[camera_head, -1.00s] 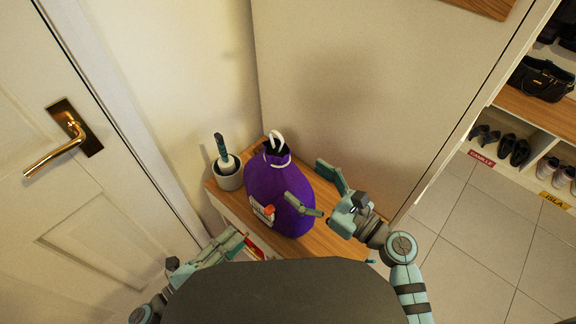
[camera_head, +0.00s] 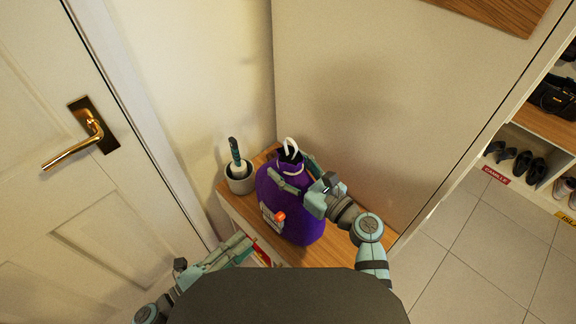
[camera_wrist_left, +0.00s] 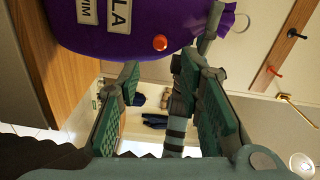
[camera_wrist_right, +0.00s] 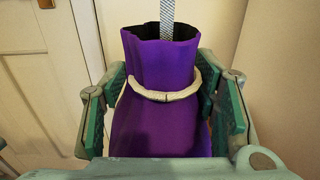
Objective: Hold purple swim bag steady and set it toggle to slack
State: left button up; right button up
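The purple swim bag (camera_head: 310,225) stands on a wooden-topped bench, with a cream cord (camera_wrist_right: 165,95) around its gathered neck and a pale loop (camera_head: 290,148) above its dark mouth. An orange round piece (camera_head: 280,216), perhaps the toggle, is on its front beside white labels; it also shows in the left wrist view (camera_wrist_left: 160,43). My right gripper (camera_head: 297,175) is at the neck, its open fingers on either side; contact is unclear. My left gripper (camera_head: 247,243) is open and empty, low and left of the bag; its fingers show apart in the left wrist view (camera_wrist_left: 158,80).
A grey pot (camera_head: 240,180) with a green-handled brush stands left of the bag on the bench (camera_head: 263,160). A door with a brass handle (camera_head: 88,140) is at the left. A pale panel (camera_head: 380,100) rises behind. Shoe cubbies (camera_head: 540,145) are at the far right.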

aim_at(280, 217)
pick_arm(q)
jog(key=shift+c, duration=0.4)
pick_arm(e)
jog(key=c, duration=0.5)
pick_arm(q)
jog(key=shift+w+r, duration=0.3)
jog(key=shift+w, duration=0.3)
jog(key=c, duration=0.3)
jog(key=shift+w+d+r+g+h, duration=0.15)
jog(key=shift+w+g+h, duration=0.15)
jog(key=shift+h, duration=0.4)
jog(key=c, duration=0.3)
jog(key=s+n+h, duration=0.1)
jog(key=s+n+g+h, duration=0.1)
jog(key=s+d+r+n+h, duration=0.1)
jog(key=shift+s+d+g, duration=0.1)
jog(key=shift+s+g, duration=0.1)
jog(key=shift+g, duration=0.1)
grip_shut()
jog(key=s+r+x, duration=0.1)
jog(key=x, duration=0.9)
jog(key=shift+n+h, duration=0.3)
jog(key=f, duration=0.1)
jog(key=w+a+f, duration=0.1)
jog(key=w+f, duration=0.1)
jog(key=shift+w+a, duration=0.1)
jog(key=shift+a, duration=0.25)
